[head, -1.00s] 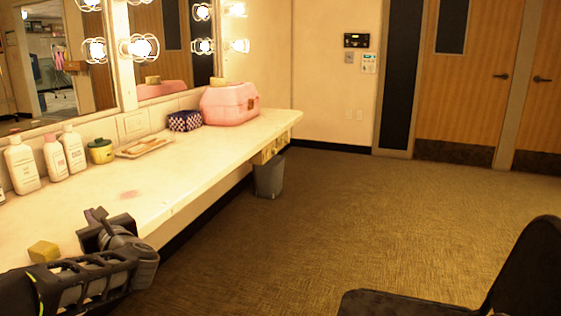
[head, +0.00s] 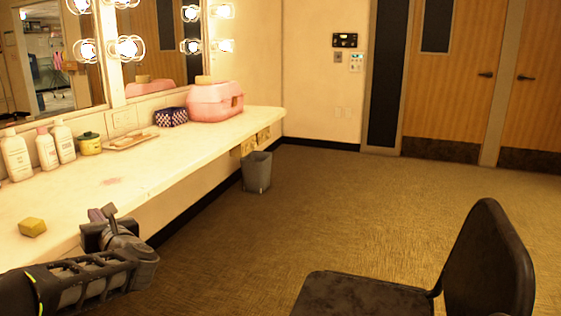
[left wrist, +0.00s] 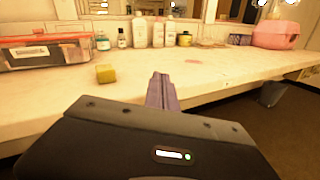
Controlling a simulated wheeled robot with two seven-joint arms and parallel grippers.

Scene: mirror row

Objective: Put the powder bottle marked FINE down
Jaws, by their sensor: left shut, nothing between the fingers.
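Three white bottles stand upright on the counter (head: 150,175) at the left of the head view: a left one (head: 16,158), a middle one with a pink cap (head: 46,151) and a right one (head: 64,143). Their labels are too small to read, so I cannot tell which is marked FINE. The bottles also show at the back of the counter in the left wrist view (left wrist: 139,33). My left gripper (head: 103,213) is shut and empty near the counter's front edge, well short of the bottles. Its closed fingers show in the left wrist view (left wrist: 161,91). My right gripper is out of view.
A yellow sponge-like block (head: 33,227) lies near the left gripper. A dark chair (head: 480,260) and grey bin (head: 257,172) stand on the floor.

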